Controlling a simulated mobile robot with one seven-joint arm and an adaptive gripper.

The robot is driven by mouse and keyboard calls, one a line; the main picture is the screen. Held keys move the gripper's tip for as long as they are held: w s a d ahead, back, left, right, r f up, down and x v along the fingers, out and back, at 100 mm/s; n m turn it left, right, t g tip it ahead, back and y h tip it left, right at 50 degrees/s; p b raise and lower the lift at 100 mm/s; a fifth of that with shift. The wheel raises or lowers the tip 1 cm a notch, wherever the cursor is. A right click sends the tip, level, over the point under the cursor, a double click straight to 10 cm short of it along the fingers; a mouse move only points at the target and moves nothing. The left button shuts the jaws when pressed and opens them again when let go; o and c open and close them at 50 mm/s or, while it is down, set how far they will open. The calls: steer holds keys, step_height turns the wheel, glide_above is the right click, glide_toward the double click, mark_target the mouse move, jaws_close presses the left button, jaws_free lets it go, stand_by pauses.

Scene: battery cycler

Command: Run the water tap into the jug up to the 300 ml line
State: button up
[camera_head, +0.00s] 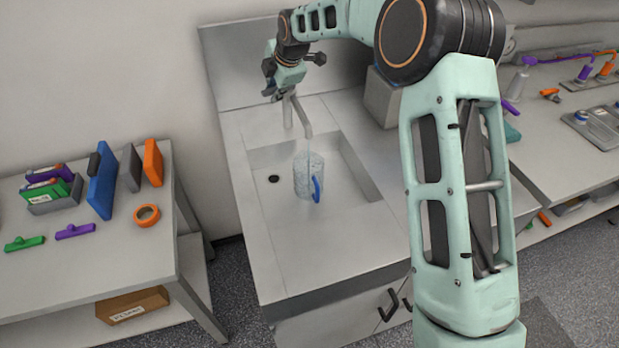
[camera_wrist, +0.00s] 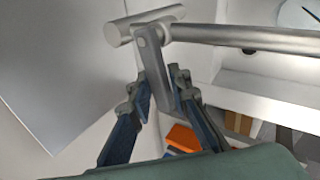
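The clear jug (camera_head: 302,178) with a blue handle stands upright in the sink basin, under the spout of the metal tap (camera_head: 303,118). A thin pale stream seems to run from the spout into the jug. The water level and the 300 ml line are too small to read. My gripper (camera_head: 279,88) is at the top of the tap. In the wrist view my gripper (camera_wrist: 163,80) has its fingertips close on both sides of the tap lever (camera_wrist: 178,97) and looks shut on it. The spout (camera_wrist: 250,38) runs off to the right there.
The sink basin (camera_head: 352,165) has free room around the jug, with a dark drain to its left. A left table (camera_head: 100,275) holds an orange tape roll (camera_head: 147,215), upright coloured slabs and small clips. A grey box (camera_head: 382,98) stands behind my arm.

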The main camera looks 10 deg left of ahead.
steer(key=shift+s+d+n+g+y+p, duration=0.35)
steer(key=shift+n+g+y+p, duration=0.15)
steer(key=shift+n, duration=0.55)
steer(key=shift+s+d+n+g+y+p, duration=0.35)
steer(key=shift+n+p, duration=0.2)
steer(key=shift+n, duration=0.5)
steer(key=shift+s+d+n+g+y+p, duration=0.1)
steer(key=shift+d+n+g+y+p, duration=0.1)
steer(key=shift+d+n+g+p, duration=0.5)
steer(key=shift+s+d+n+g+y+p, duration=0.15)
steer(key=shift+n+g+p, duration=0.2)
steer(key=shift+n, duration=0.75)
steer(key=shift+s+d+n+g+y+p, duration=0.1)
steer(key=shift+d+n+g+y+p, duration=0.15)
steer(key=shift+n+g+p, duration=0.5)
steer(key=shift+t, duration=0.25)
stand_by(3.1)
